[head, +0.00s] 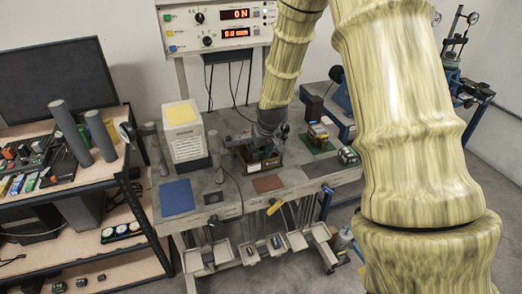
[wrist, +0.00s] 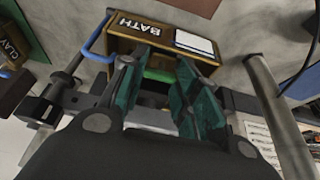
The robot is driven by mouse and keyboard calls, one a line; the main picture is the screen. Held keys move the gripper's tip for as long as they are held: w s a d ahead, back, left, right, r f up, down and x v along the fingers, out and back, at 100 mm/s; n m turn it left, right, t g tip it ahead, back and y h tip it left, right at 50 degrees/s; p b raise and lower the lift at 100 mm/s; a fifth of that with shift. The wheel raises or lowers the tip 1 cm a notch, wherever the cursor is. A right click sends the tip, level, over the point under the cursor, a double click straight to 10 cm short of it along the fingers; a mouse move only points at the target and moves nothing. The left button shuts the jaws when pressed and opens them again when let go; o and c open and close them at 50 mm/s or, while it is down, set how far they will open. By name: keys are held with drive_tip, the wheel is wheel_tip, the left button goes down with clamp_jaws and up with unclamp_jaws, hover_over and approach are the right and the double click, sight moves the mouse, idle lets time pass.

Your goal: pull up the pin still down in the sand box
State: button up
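My gripper (wrist: 157,98) is open in the wrist view, its two green-padded fingers apart. Between and beyond them is a brown wooden box lettered BATH (wrist: 128,36), with a white card and a blue bent handle on it. A green strip and dark parts show between the fingers; I cannot tell whether a finger touches them. A second brown box lettered CLAY (wrist: 12,62) is at the left edge. In the head view my gripper (head: 270,136) is low over a brown box (head: 262,165) on the bench. I can read no SAND label and make out no pin.
Right of the gripper, a yellowish box (head: 318,132) stands on a green mat. A grey block with a yellow top (head: 184,144) stands at the left. A blue mat (head: 177,197) and a red-brown plate (head: 267,183) lie clear in front. Grey trays (head: 249,253) hang below.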

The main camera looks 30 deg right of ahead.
clamp_jaws()
drive_tip(key=shift+r+p, duration=0.4)
drive_tip(key=shift+r, duration=0.45)
drive_tip(key=shift+w+f, duration=0.1)
drive_tip(key=o, duration=0.9)
unclamp_jaws()
drive_tip(key=shift+c, duration=0.2)
drive_tip(key=v, duration=1.2)
drive_tip(key=shift+a, duration=0.1)
